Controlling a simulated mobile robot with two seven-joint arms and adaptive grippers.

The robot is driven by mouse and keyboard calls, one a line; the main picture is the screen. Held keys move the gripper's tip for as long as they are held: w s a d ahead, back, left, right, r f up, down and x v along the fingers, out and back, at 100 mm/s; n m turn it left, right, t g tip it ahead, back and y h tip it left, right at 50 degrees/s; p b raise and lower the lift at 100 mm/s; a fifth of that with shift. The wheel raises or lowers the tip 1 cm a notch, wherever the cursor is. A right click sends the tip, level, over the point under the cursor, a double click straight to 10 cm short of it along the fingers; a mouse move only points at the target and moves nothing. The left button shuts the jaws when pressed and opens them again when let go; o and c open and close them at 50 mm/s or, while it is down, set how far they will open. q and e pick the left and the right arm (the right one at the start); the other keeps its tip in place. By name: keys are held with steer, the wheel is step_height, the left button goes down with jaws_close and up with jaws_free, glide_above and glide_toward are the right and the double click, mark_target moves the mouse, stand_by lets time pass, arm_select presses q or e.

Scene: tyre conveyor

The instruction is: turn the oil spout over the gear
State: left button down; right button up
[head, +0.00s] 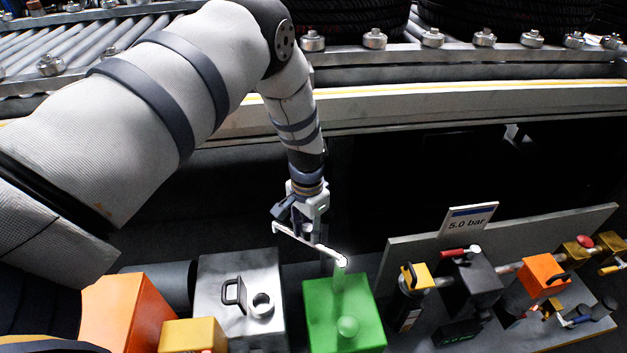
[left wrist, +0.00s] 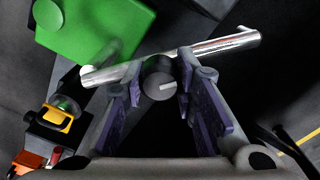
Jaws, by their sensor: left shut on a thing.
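The oil spout (head: 325,250) is a thin shiny tube at the top of a pale green post on the green box (head: 372,312). It points to the upper left in the head view, its free end bent, over dark space behind the grey metal box (head: 215,275). My left gripper (head: 308,234) is at the spout from above. In the left wrist view its fingers are either side of a round grey knob (left wrist: 158,80) by the spout (left wrist: 195,52). I cannot make out a gear for certain; a metal ring (head: 262,304) tops the grey box. My right gripper is not in view.
An orange box (head: 125,310) and a yellow block (head: 192,336) stand at the left. A panel of valves and a "5.0 bar" sign (head: 468,220) stand at the right. The roller conveyor (head: 90,45) with tyres (head: 355,15) runs behind.

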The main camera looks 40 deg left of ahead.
arm_select(q)
steer(key=n, duration=0.1)
steer(key=s+n+p, duration=0.1)
steer(key=s+n, duration=0.1)
steer(key=shift+d+r, duration=0.25)
steer(key=shift+d, duration=0.05)
steer(key=shift+s+d+f+n+p, duration=0.1)
steer(key=shift+s+d+n+p, duration=0.5)
steer(key=shift+n, duration=0.65)
steer(key=shift+s+d+f+n+p, duration=0.1)
steer(key=shift+s+d+n+p, duration=0.25)
steer(key=shift+s+d+n, duration=0.55)
steer(key=shift+s+d+n+p, duration=0.45)
steer(key=shift+s+n, duration=0.35)
steer(key=shift+n, duration=0.85)
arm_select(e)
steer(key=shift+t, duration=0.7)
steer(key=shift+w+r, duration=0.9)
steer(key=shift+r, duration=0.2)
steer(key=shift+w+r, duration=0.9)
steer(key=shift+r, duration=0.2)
arm_select(q)
steer(key=c, duration=1.3)
jaws_free()
